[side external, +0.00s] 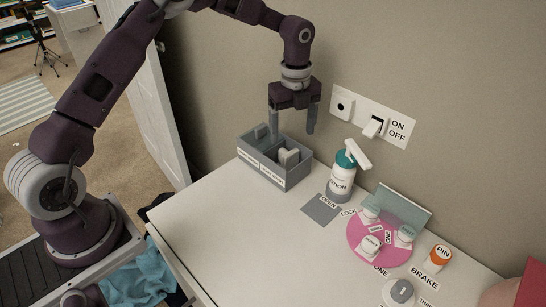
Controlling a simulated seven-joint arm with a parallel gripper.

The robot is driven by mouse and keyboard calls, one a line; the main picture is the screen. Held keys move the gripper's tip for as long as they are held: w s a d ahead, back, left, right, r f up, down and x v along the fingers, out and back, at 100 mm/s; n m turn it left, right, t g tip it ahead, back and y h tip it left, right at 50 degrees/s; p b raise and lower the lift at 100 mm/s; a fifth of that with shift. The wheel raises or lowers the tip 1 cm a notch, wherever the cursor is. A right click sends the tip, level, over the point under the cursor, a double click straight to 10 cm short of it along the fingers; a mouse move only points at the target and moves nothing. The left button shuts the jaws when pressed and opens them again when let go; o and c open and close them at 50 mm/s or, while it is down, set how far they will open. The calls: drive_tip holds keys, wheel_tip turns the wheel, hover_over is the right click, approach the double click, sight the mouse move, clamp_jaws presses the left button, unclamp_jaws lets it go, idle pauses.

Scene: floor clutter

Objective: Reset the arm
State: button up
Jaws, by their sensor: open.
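My gripper (291,124) is open and empty, pointing down above the grey divided box (287,182) at the back left of the white table. Its two fingers are apart; the left one reaches down near the box's back edge. I cannot tell from this one view whether it touches the box. My arm arches in from the left over the table's edge.
The box holds small blocks. A lotion pump bottle (341,182) stands right of it. A pink disc (365,252) carries several small jars. An orange PIN bottle (439,257) and a knob (401,291) are at right. A switch plate (396,128) is on the wall. The table's front left is clear.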

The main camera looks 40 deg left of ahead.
drive_tip(key=s+r+n+t+y, duration=0.2)
drive_tip(key=s+r+n, duration=0.7)
drive_tip(key=s+r, duration=0.6)
drive_tip(key=s+r+n+t+h, duration=0.2)
drive_tip(key=s+r+n+t, duration=0.1)
drive_tip(key=s+n, duration=1)
drive_tip(key=s, duration=0.6)
drive_tip(key=shift+d+n+t, duration=0.3)
drive_tip(key=shift+d, duration=0.1)
